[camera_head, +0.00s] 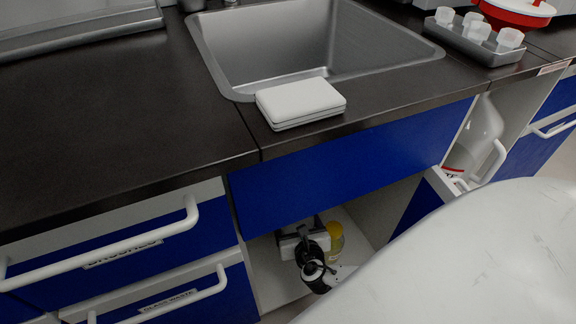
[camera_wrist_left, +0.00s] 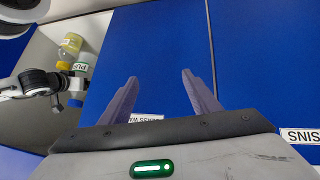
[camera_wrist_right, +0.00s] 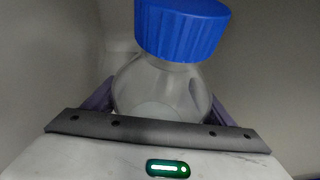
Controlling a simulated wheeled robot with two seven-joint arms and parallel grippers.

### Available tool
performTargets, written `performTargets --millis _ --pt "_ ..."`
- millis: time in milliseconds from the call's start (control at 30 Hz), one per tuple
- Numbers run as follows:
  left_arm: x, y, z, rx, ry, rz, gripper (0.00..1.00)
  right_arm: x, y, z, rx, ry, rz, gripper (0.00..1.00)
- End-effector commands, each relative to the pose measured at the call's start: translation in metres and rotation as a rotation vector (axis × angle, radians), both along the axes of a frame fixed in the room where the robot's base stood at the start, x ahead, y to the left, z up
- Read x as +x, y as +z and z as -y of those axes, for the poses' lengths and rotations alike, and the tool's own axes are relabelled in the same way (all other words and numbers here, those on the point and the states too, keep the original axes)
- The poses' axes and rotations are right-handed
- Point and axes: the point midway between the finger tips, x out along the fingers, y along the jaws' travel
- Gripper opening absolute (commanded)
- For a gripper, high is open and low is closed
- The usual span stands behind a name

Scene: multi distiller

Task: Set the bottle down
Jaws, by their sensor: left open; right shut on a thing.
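A clear bottle (camera_wrist_right: 160,92) with a blue screw cap (camera_wrist_right: 180,28) fills the middle of the right wrist view. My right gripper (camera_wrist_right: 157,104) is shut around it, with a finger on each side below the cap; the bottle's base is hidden. In the head view the white and black end of my right arm (camera_head: 312,258) reaches into the open cabinet under the sink, beside a yellow container (camera_head: 335,236). Whether the bottle touches the cabinet floor cannot be seen. My left gripper (camera_wrist_left: 160,96) is open and empty, facing blue drawer fronts; it is outside the head view.
The sink (camera_head: 310,45) and a white flat box (camera_head: 300,102) are above the cabinet. Drawer handles (camera_head: 105,245) stick out at left. A large white jug (camera_head: 482,140) stands at right.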

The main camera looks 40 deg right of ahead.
Motion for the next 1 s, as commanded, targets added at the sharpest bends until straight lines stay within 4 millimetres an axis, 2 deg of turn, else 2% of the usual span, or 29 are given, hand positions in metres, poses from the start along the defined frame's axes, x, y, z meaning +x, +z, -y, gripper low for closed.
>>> performTargets --millis 33,167,300,500,733,1000 --pt "0.001 -0.007 0.002 -0.001 -0.011 -0.005 0.56 0.002 -0.007 0.000 -0.001 -0.001 0.007 0.21" --pt "0.001 -0.009 0.007 -0.006 -0.028 -0.013 0.56 0.002 -0.017 0.000 -0.002 0.000 0.007 0.21" --pt "0.004 -0.007 0.015 -0.037 -0.044 0.002 0.56 0.002 -0.041 0.000 -0.002 -0.001 0.005 0.21" --pt "0.009 0.009 0.027 -0.115 -0.046 0.058 0.56 0.003 -0.069 0.000 -0.002 0.000 0.006 0.21" --pt "0.010 0.019 0.032 -0.152 -0.046 0.086 0.56 0.002 -0.081 0.000 -0.002 0.000 0.007 0.21" --pt "0.012 0.036 0.044 -0.237 -0.051 0.147 0.56 0.003 -0.113 0.000 -0.002 -0.001 0.007 0.21"
